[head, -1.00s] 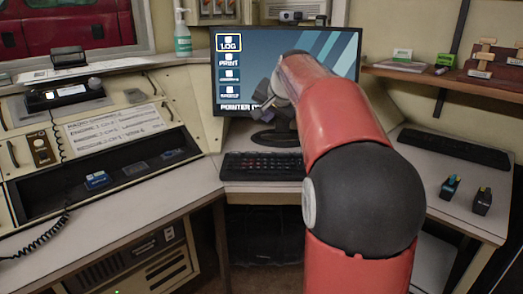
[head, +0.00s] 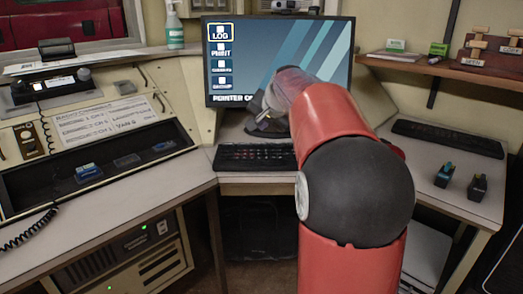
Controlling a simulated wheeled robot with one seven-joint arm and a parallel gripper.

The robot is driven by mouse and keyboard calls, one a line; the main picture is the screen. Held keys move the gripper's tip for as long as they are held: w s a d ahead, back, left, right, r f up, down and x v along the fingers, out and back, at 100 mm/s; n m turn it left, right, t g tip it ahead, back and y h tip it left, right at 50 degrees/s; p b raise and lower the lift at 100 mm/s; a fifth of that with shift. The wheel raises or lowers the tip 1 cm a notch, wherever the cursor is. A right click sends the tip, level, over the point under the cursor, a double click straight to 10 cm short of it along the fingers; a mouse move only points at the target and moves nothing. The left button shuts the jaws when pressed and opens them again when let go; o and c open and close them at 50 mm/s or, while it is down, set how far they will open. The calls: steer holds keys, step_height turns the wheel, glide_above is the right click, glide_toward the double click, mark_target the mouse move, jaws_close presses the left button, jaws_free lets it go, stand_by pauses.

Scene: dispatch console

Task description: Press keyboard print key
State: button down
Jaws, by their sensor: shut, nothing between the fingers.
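A black keyboard (head: 250,157) lies on the desk in front of the monitor, with some red-marked keys near its middle. Its right end is hidden behind my red arm. I cannot make out a print key label on it. The monitor (head: 290,70) shows a column of icons, with LOG at the top outlined in yellow and PRINT below it. My gripper (head: 252,112) is shut and empty. In the picture it appears above the keyboard, in front of the monitor's lower edge, and it is partly hidden by my wrist.
A second black keyboard (head: 447,138) lies on the right desk, with two small dark devices (head: 460,180) in front of it. A radio console (head: 100,135) fills the left side. A green bottle (head: 174,28) stands behind. The desk left of the near keyboard is clear.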

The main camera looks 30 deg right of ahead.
mark_target(263, 147)
steer(key=shift+f+b, duration=0.7)
steer(key=shift+f, duration=0.65)
steer(key=shift+f, duration=0.1)
stand_by(1.0)
steer(key=shift+f+b, duration=0.3)
steer(key=shift+f, duration=0.35)
stand_by(0.7)
steer(key=shift+r+p, duration=0.4)
steer(key=shift+r, duration=0.4)
steer(key=shift+r, duration=0.1)
step_height(263, 147, up, 5)
steer(key=p, duration=0.4)
